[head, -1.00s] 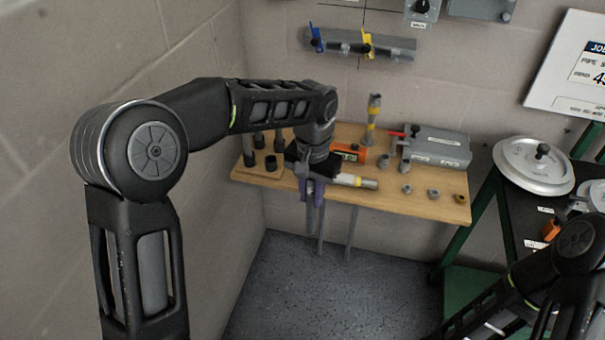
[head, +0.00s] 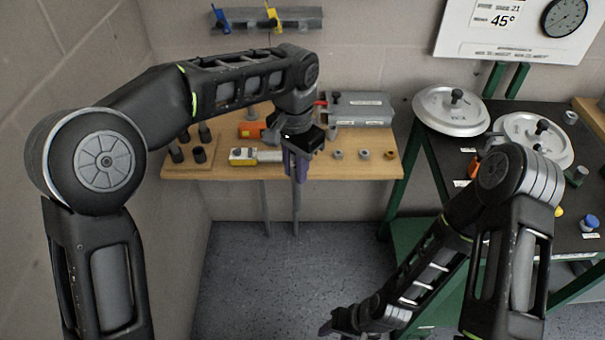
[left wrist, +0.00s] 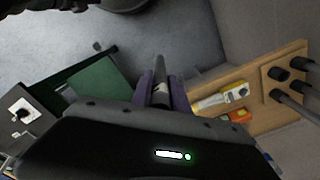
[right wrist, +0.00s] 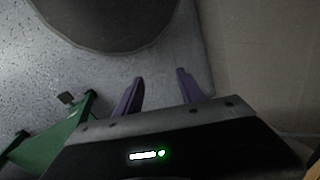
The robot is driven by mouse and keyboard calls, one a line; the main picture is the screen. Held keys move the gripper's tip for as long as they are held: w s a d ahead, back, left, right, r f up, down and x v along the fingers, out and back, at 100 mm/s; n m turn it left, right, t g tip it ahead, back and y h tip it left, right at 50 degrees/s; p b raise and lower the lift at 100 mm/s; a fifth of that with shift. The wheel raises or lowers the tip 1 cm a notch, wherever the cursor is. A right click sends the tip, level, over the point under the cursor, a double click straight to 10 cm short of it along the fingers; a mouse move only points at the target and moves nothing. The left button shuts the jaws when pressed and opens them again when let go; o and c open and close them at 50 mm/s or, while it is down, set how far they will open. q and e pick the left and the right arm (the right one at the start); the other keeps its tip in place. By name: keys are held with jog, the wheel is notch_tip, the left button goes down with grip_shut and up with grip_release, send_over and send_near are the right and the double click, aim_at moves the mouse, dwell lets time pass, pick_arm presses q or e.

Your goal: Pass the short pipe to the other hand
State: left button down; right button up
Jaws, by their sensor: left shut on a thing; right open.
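The short pipe (left wrist: 160,70) is dark grey and stands out between the purple fingers of my left gripper (left wrist: 161,88) in the left wrist view. In the head view my left gripper (head: 297,165) points down at the front edge of the bench, shut on the pipe, which is mostly hidden there by the fingers. My right gripper (right wrist: 158,82) is open and empty in the right wrist view. In the head view it is low at the bottom, over the floor, well below and apart from the left one.
The wooden bench (head: 215,172) holds a yellow-ended tool (head: 255,156), an orange box (head: 251,130), a grey case (head: 360,108), several small fittings and a peg block at left. A dark green-framed table (head: 430,180) with round lids stands right. Floor between is clear.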

jog(key=w+d+r+n+t, duration=0.15)
jog(key=w+r+t, duration=0.25)
jog(key=w+r, duration=0.65)
jog(key=n+t+y, duration=0.4)
jog(key=n+y, duration=0.2)
jog(key=n, duration=0.4)
send_near(296, 189)
jog(key=shift+w+a+f, duration=0.15)
jog(key=shift+w, duration=0.25)
jog(key=shift+w+a+f, duration=0.15)
jog(key=shift+w, duration=0.25)
jog(key=shift+w, duration=0.1)
jog(key=x, duration=1.2)
jog(key=shift+c, duration=0.4)
